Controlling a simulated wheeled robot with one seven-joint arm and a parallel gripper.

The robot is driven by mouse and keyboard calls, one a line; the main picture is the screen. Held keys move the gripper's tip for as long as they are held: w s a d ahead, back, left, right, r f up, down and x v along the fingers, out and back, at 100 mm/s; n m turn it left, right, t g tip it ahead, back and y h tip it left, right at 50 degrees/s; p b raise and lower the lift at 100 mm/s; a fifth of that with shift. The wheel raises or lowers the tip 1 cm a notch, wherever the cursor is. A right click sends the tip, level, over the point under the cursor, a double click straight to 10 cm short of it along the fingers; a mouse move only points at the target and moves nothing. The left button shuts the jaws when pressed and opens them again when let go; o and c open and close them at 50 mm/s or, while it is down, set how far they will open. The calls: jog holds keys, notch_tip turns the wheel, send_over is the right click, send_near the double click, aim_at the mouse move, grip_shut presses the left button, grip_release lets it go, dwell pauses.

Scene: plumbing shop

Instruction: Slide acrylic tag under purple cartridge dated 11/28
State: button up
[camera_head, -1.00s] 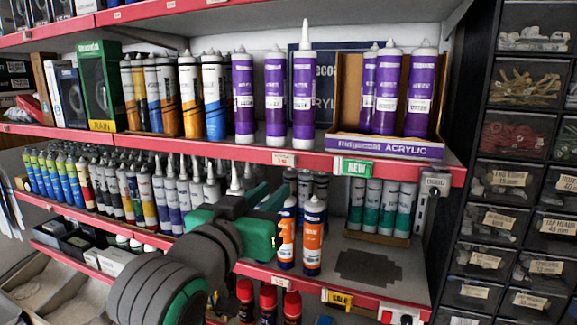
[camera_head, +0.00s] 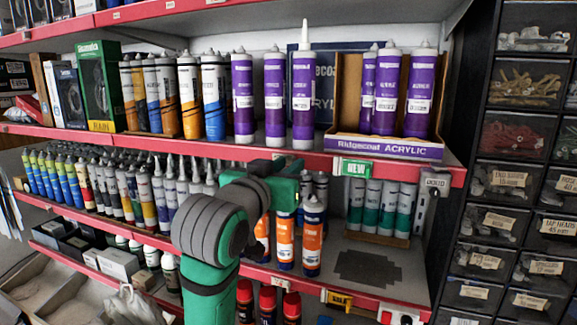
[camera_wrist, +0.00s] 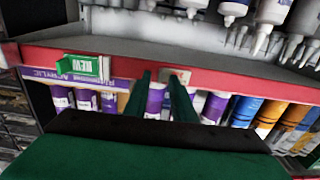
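Purple cartridges stand on the upper shelf: a left one (camera_head: 243,98), a middle one (camera_head: 275,98) and a right one (camera_head: 303,98) with a tall nozzle. Their dates are too small to read. The pale acrylic tag (camera_wrist: 178,75) is on the red shelf rail, seen in the wrist view by my fingertips. My gripper (camera_wrist: 161,80) is open, its two green fingers apart and pointing at the rail by the tag. I cannot tell whether a finger touches the tag. In the head view my gripper (camera_head: 285,168) is just below the rail and covers the tag.
A purple ACRYLIC box (camera_head: 385,148) with more purple cartridges stands to the right. A green NEW tag (camera_head: 355,167) is on the rail below it. Orange-labelled cartridges (camera_head: 312,245) stand on the lower shelf close under my gripper. Drawers (camera_head: 512,135) line the right side.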

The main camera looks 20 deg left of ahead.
jog(key=shift+w, duration=0.35)
jog(key=shift+c, duration=0.5)
grip_shut()
dwell(0.8)
